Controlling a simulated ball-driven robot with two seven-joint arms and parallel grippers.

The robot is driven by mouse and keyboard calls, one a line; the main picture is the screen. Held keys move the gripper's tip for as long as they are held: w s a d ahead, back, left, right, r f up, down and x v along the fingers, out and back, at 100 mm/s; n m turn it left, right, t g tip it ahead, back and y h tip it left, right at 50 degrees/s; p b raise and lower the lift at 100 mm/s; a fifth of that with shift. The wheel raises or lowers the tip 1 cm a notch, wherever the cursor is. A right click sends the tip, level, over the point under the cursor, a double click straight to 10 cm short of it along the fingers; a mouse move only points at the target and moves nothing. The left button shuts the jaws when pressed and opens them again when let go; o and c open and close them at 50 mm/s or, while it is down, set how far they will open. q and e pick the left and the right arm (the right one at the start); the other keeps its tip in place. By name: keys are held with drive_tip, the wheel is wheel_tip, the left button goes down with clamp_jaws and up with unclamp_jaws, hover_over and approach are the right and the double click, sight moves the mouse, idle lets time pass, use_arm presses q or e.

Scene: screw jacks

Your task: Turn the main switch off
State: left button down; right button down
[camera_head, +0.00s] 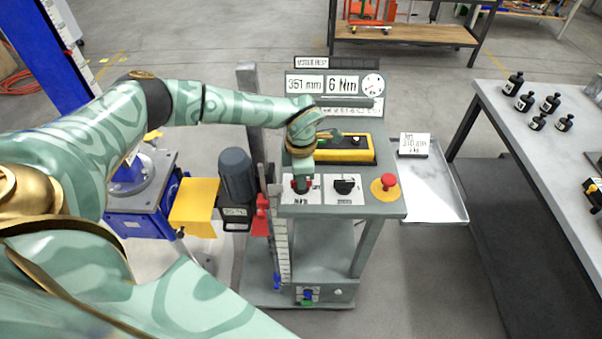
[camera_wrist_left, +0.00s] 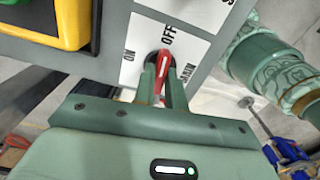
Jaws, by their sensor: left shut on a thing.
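The main switch is a red handle (camera_wrist_left: 164,60) on a white plate (camera_wrist_left: 132,72) marked ON, OFF and MAIN, in the left wrist view. My left gripper (camera_wrist_left: 162,82) is shut on the handle, one finger on each side. The handle's visible end points at the word OFF, and ON lies off to its left. In the head view my left gripper (camera_head: 301,182) reaches down onto the left end of the grey control panel (camera_head: 300,210); the switch is mostly hidden under it. My right gripper is not in view.
Right of the switch are a black knob (camera_head: 344,185) and a red mushroom button (camera_head: 388,181) on a yellow base. Behind them lies a yellow-and-black box (camera_head: 345,149). The display (camera_head: 342,84) reads 351 mm and 6 Nm. A blue jack and yellow block (camera_head: 194,205) stand left.

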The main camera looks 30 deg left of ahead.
use_arm(q)
drive_tip(key=shift+w+r+m, duration=0.1)
drive_tip(key=shift+r+m, duration=0.05)
drive_tip(key=shift+m, duration=0.45)
drive_tip(key=c, duration=1.4)
unclamp_jaws()
drive_tip(key=shift+c, duration=0.2)
wheel_tip(320, 180, up, 16)
drive_tip(key=shift+p, duration=0.45)
